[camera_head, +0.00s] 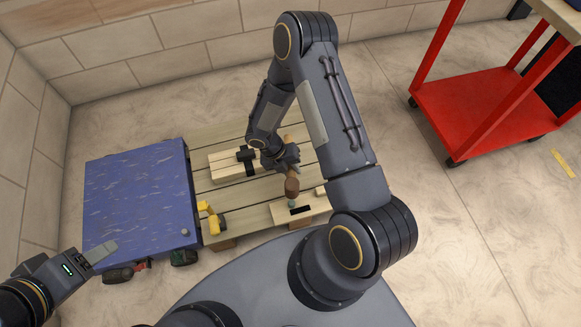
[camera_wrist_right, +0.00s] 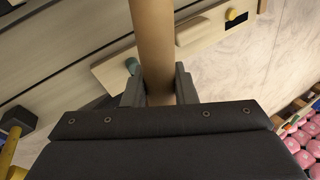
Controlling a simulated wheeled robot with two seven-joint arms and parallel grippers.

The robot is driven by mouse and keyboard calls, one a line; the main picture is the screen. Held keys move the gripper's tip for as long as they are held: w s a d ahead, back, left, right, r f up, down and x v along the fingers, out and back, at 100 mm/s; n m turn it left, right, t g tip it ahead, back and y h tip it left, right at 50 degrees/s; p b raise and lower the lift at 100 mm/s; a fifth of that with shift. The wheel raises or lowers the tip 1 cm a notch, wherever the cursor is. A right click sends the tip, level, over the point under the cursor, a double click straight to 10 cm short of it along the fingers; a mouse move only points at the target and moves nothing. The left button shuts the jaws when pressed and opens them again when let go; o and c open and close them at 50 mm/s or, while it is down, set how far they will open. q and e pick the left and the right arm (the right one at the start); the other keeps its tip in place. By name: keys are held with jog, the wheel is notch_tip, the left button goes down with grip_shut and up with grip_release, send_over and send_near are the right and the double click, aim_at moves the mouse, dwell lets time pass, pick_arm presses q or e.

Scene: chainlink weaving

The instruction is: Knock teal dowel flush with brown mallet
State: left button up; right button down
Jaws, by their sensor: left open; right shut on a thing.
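The brown mallet (camera_head: 291,187) is in my right gripper (camera_head: 281,157), whose fingers are shut around it; its brown shaft also fills the middle of the right wrist view (camera_wrist_right: 154,45). The teal dowel (camera_head: 292,203) stands in a light wood block on the pallet, just below the mallet in the head view. In the right wrist view the dowel (camera_wrist_right: 132,66) shows just left of the mallet and sticks up from the block (camera_wrist_right: 112,72). I cannot tell if mallet and dowel touch. My left gripper (camera_head: 104,250) is open and empty at the lower left, near the blue platform.
The slatted wooden pallet (camera_head: 215,140) also carries light boards with a dark-headed tool (camera_head: 245,155) and a yellow tool (camera_head: 210,220). A blue wheeled platform (camera_head: 135,205) stands left of it. A red cart (camera_head: 490,105) stands at the right; floor between is clear.

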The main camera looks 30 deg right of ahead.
jog(key=shift+r, duration=0.1)
notch_tip(320, 180, down, 10)
jog(key=b, duration=0.7)
jog(key=shift+w+r, duration=0.1)
jog(key=shift+r, duration=0.15)
jog(key=shift+r+p, duration=0.8)
jog(key=shift+r, duration=0.4)
jog(key=shift+r, duration=0.1)
